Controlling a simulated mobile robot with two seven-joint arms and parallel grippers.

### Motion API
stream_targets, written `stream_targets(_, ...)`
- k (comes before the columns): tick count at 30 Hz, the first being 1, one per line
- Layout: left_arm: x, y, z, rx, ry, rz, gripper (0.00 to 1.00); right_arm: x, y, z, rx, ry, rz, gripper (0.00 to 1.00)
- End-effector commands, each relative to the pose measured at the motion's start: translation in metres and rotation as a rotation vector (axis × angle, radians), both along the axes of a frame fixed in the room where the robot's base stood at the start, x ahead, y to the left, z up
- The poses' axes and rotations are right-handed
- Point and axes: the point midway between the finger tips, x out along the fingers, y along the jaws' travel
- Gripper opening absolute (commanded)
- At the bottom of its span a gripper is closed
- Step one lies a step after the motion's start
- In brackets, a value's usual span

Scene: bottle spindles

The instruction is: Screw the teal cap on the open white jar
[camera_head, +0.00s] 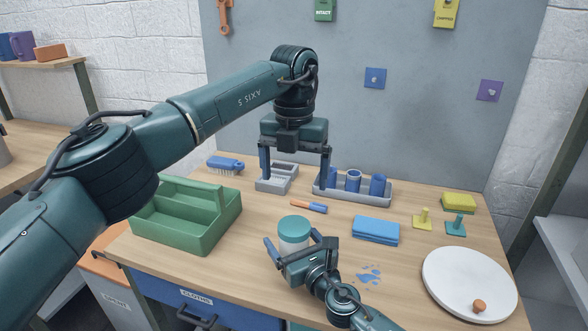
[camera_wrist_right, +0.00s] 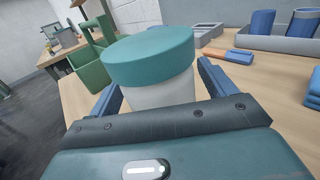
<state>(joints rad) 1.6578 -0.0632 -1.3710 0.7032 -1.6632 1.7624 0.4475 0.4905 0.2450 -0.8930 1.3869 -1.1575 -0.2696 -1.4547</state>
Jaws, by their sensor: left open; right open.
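The white jar (camera_head: 295,246) stands upright on the table with the teal cap (camera_head: 294,226) sitting on top of it. Both also show in the right wrist view, the cap (camera_wrist_right: 148,57) above the jar's white body (camera_wrist_right: 160,93). Whether the cap is threaded tight cannot be told. My right gripper (camera_head: 294,243) is open, its blue fingers on either side of the jar's body below the cap. My left gripper (camera_head: 295,184) is open and empty, pointing down behind the jar, by the grey trays and well above the cap's place.
A green caddy (camera_head: 213,232) stands left; a grey holder (camera_head: 350,197) with blue cups stands behind. A blue splash (camera_head: 369,275) marks the front.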

Motion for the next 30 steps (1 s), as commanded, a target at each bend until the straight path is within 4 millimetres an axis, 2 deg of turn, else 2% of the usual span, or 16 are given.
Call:
stream_targets(7,0.0,0.0,0.008,0.0,0.0,0.0,0.92,-0.045,-0.025,-0.001,-0.002,0.004,0.001,0.83)
stream_targets(15,0.0,0.0,0.005,0.0,0.0,0.0,0.92,-0.092,-0.051,-0.002,-0.001,0.003,0.0,0.83)
stream_targets(21,0.0,0.0,0.004,0.0,0.0,0.0,0.92,-0.107,-0.059,0.0,0.0,0.001,-0.001,0.83)
stream_targets(30,0.0,0.0,0.004,0.0,0.0,0.0,0.92,-0.108,-0.06,0.0,0.0,0.001,-0.001,0.83)
